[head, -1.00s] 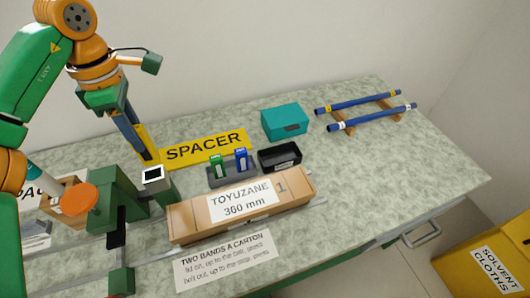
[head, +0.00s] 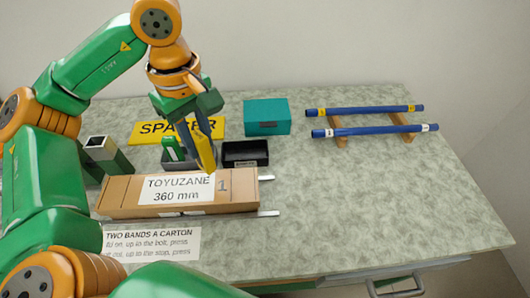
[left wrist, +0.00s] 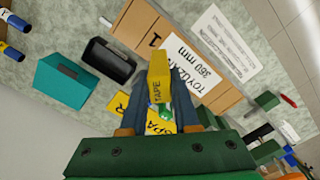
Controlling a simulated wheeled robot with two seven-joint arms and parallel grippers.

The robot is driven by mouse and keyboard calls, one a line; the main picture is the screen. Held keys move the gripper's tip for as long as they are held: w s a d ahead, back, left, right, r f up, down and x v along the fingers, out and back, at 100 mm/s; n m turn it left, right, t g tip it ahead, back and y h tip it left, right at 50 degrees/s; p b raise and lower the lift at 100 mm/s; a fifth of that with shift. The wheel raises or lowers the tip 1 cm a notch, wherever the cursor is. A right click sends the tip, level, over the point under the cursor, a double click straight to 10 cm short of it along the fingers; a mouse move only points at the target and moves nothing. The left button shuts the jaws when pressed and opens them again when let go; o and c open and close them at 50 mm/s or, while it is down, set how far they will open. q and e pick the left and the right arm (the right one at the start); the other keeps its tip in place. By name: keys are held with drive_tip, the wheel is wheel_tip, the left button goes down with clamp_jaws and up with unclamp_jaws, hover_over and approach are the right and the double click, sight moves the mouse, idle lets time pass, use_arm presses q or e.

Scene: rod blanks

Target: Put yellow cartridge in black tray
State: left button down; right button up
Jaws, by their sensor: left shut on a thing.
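The yellow cartridge (head: 207,153), marked TAPE in the left wrist view (left wrist: 159,78), is between the fingers of my left gripper (head: 198,138). The gripper is shut on it, with the cartridge pointing down. The black tray (head: 258,160) stands on the bench just right of the held cartridge in the head view. In the left wrist view the tray (left wrist: 108,62) lies left of the cartridge and looks empty. The cartridge appears above the bench, in front of a grey holder (head: 170,163). My right gripper is not in view.
A green cartridge (head: 171,146) stands in the grey holder. A long TOYUZANE carton (head: 120,197) lies in front. A teal box (head: 267,116) stands behind the tray. Blue rods (head: 375,131) rest on wooden supports at right. The bench's right front is clear.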

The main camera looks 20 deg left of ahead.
use_arm(q)
drive_tip(key=w+f, duration=0.4)
drive_tip(key=w+a+f+p, duration=0.1)
drive_tip(key=w+f, duration=0.3)
drive_tip(key=w+f+p, duration=0.1)
drive_tip(key=w+f, duration=0.3)
drive_tip(key=shift+w+a+f, duration=0.15)
drive_tip(key=shift+w+a, duration=0.1)
drive_tip(key=shift+f, duration=0.35)
drive_tip(key=c, duration=0.7)
unclamp_jaws()
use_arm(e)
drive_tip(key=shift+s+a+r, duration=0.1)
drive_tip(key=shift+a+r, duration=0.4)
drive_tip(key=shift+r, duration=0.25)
use_arm(q)
drive_tip(key=shift+o, duration=0.2)
drive_tip(key=shift+r, duration=0.25)
wheel_tip(320, 180, up, 12)
drive_tip(key=shift+b, duration=0.4)
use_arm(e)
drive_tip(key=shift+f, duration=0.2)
